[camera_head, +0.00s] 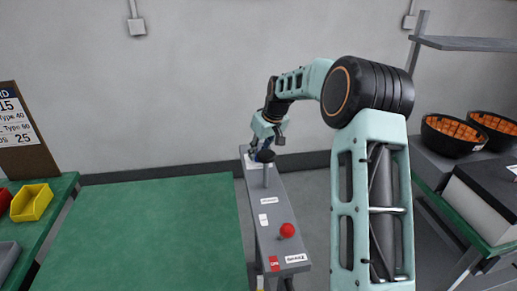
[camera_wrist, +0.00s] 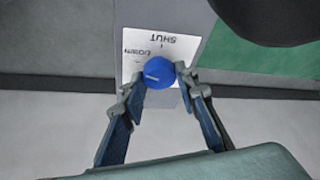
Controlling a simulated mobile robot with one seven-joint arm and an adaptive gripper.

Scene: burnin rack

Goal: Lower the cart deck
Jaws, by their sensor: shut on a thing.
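The cart deck (camera_head: 150,235) is a flat green surface at the left and centre of the head view. A narrow grey control panel (camera_head: 262,223) stands along its right side. A round blue knob (camera_wrist: 159,72) sits on a white label plate (camera_wrist: 130,44) at the panel's far end. The plate reads "SHUT" and "DOWN", upside down in the wrist view. A pale mark shows on the knob's face. My gripper (camera_wrist: 158,82) is shut on the blue knob, one finger at each side. In the head view my gripper (camera_head: 266,150) largely hides the knob.
A red ball-topped control (camera_head: 287,230) stands on the panel's near end. A yellow bin (camera_head: 32,202) and a sign board (camera_head: 22,130) are at the left. Black bowls with orange insides (camera_head: 452,134) stand at the right. A grey wall is behind.

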